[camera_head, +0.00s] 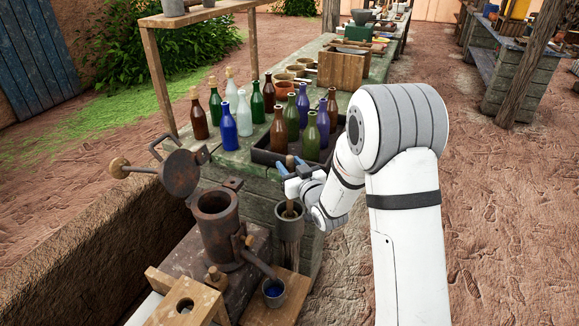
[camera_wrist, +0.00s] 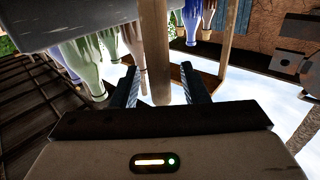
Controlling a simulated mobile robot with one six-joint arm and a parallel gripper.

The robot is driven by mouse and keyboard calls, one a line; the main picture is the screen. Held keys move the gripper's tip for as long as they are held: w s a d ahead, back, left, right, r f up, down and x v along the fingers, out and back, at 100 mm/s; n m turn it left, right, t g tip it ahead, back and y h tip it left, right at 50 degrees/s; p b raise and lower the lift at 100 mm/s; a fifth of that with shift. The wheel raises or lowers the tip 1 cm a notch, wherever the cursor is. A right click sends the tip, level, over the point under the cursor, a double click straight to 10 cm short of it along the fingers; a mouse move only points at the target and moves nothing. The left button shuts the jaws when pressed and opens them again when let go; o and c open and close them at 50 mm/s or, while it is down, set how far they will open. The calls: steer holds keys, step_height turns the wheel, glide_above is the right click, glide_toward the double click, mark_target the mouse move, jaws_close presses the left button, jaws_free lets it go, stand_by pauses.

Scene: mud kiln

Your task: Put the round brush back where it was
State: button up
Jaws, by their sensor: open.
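The round brush appears as a brown wooden handle (camera_head: 289,208) standing nearly upright in a grey cylindrical holder (camera_head: 289,230) at the front of the bench. Its bristle end is hidden inside the holder. My gripper (camera_head: 292,168) is at the upper part of the handle, above the holder. In the wrist view the handle (camera_wrist: 154,55) lies between the two separated fingers of my gripper (camera_wrist: 159,88). A gap shows on each side, so the jaws are open around the handle and not clamped on it.
A dark crate (camera_head: 262,157) of several coloured bottles is just behind my gripper. A rusty metal pot (camera_head: 215,225) with its lid raised stands left of the holder. A small cup of blue (camera_head: 274,292) sits in front. Open dirt ground lies to the right.

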steer(key=shift+r, duration=0.1)
steer(key=shift+s+d, duration=0.1)
steer(key=shift+s, duration=0.05)
steer(key=s+d+m+g+h+b, duration=0.1)
steer(key=s+d+m+g+h, duration=0.5)
steer(key=s+d, duration=1.1)
steer(key=s+d+r+g+h, duration=0.1)
steer(key=s+g, duration=0.6)
steer(key=s, duration=1)
step_height(320, 180, up, 3)
steer(key=shift+s+d+f+g+h, duration=0.2)
steer(key=shift+s+g+h, duration=0.1)
steer(key=shift+h, duration=0.6)
step_height(320, 180, up, 9)
steer(key=p, duration=0.8)
steer(key=shift+s, duration=0.15)
